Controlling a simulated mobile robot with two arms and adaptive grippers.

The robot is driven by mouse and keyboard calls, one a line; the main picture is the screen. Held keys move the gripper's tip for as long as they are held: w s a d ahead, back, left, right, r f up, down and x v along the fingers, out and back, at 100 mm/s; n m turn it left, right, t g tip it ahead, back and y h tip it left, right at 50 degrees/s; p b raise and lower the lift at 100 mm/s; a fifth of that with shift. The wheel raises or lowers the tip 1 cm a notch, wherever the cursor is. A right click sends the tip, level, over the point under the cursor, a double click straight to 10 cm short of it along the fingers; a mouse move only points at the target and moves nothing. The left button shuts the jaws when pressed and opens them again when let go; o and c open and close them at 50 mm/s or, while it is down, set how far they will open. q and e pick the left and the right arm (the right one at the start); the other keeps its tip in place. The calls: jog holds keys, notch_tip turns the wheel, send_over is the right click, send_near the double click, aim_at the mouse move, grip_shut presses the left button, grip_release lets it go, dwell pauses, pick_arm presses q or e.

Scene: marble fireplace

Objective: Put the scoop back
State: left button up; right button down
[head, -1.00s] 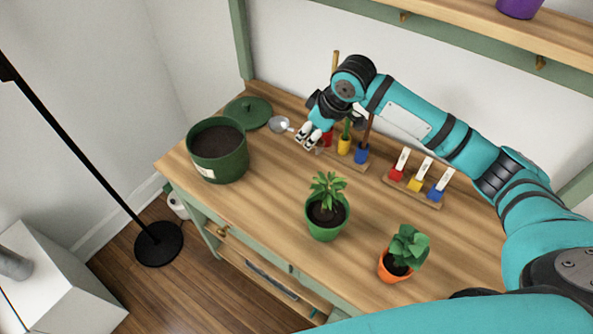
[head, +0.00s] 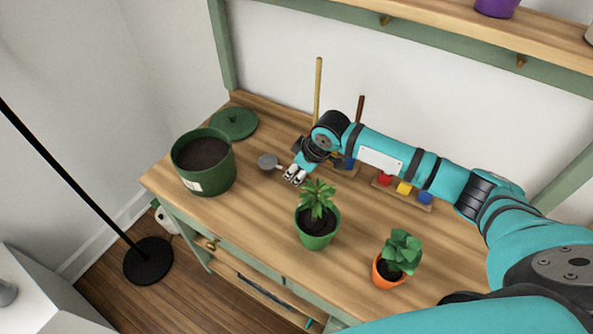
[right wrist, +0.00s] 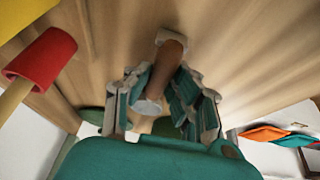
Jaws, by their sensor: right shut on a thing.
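The scoop has a grey round bowl (head: 269,162) and a brown handle (right wrist: 168,68). My right gripper (head: 295,176) is shut on the handle, which runs between the fingers (right wrist: 163,78) in the right wrist view. In the head view the bowl sticks out to the left of the fingers, over the wooden bench top (head: 250,215). I cannot tell whether it touches the bench. The large green pot of soil (head: 205,167) stands left of the scoop, apart from it. My left gripper is not in view.
A green lid (head: 234,123) lies behind the pot. A leafy plant in a green pot (head: 317,230) stands in front of my right gripper; an orange-potted plant (head: 388,271) is further right.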

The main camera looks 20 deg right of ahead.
jog(key=c, duration=1.2)
grip_release()
jog(key=shift+f, duration=0.1)
jog(key=shift+o, duration=0.2)
jog(key=v, duration=1.2)
jog(key=shift+w, duration=0.1)
